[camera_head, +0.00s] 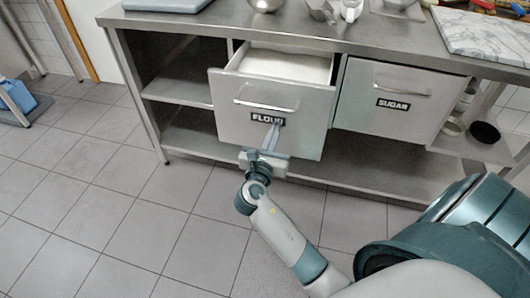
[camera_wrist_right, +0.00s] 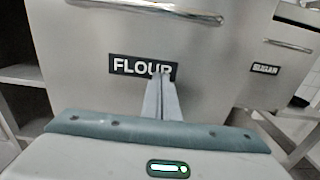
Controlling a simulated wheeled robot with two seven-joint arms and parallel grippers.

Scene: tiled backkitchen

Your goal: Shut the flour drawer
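The flour drawer (camera_head: 231,117) stands pulled out from the steel counter, with white flour showing inside its open top. It has a bar handle (camera_head: 264,106) and a black FLOUR label below it; the label also shows in the right wrist view (camera_wrist_right: 143,67). My right gripper (camera_head: 272,127) is in front of the drawer, its fingers together, with the tips at the right part of the label, below the handle. The fingers (camera_wrist_right: 162,78) look shut and empty in the right wrist view. I cannot tell whether the tips touch the front. My left gripper is not in view.
The sugar drawer (camera_head: 372,114) beside it sits flush in the counter. Open shelves (camera_head: 180,91) lie to the left. Bowls, cups and a marble board (camera_head: 485,38) stand on the counter top (camera_head: 235,22). The tiled floor in front is clear on the left.

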